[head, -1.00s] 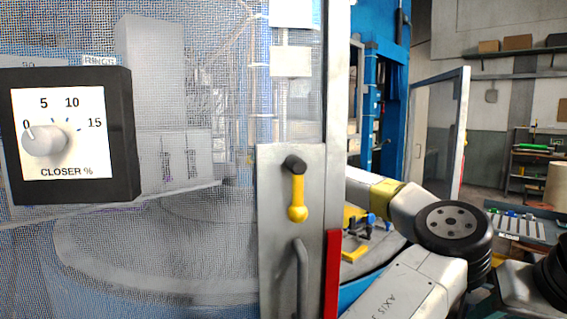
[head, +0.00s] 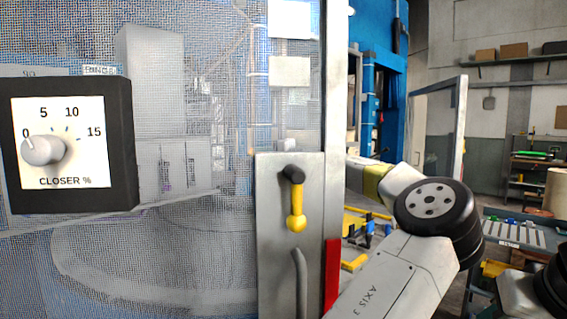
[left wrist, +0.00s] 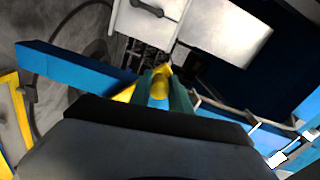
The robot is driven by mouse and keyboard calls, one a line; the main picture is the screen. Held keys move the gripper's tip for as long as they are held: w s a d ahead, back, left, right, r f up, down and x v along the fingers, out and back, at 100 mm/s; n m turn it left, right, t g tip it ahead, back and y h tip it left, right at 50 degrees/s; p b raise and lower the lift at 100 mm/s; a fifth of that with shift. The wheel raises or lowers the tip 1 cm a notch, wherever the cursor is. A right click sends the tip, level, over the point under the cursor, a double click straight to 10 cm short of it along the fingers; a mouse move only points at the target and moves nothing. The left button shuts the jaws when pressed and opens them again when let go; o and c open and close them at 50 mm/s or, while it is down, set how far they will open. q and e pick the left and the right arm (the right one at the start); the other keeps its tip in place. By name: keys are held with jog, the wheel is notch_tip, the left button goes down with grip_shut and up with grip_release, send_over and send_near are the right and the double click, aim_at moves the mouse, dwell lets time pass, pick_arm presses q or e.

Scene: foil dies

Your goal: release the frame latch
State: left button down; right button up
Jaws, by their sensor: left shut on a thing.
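The latch plate (head: 275,270) is grey metal on the edge of a mesh-screened door. A yellow lever (head: 296,205) on a dark pivot hangs nearly straight down on it, with no gripper touching it in the head view. In the left wrist view my left gripper (left wrist: 159,88) has its green fingers closed around a yellow rounded piece (left wrist: 160,84). I cannot tell which part of the latch this piece belongs to. My left gripper's jaws do not show in the head view. My right gripper is in neither view.
A dial box (head: 70,145) marked CLOSER % is on the mesh at left, its pointer near 0. A grey pull handle (head: 299,285) and a red strip (head: 332,275) are low on the door edge. A jointed white arm with a black round joint fills the lower right.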

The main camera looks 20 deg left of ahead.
pick_arm(q)
jog(key=w+d+r+m, duration=0.2)
jog(key=w+m, duration=0.3)
jog(key=m, duration=0.5)
jog(key=shift+w+d+r, duration=0.2)
jog(key=shift+w+r, duration=0.1)
jog(key=shift+r, duration=0.45)
jog(key=c, duration=1.2)
grip_release()
jog(key=v, duration=0.8)
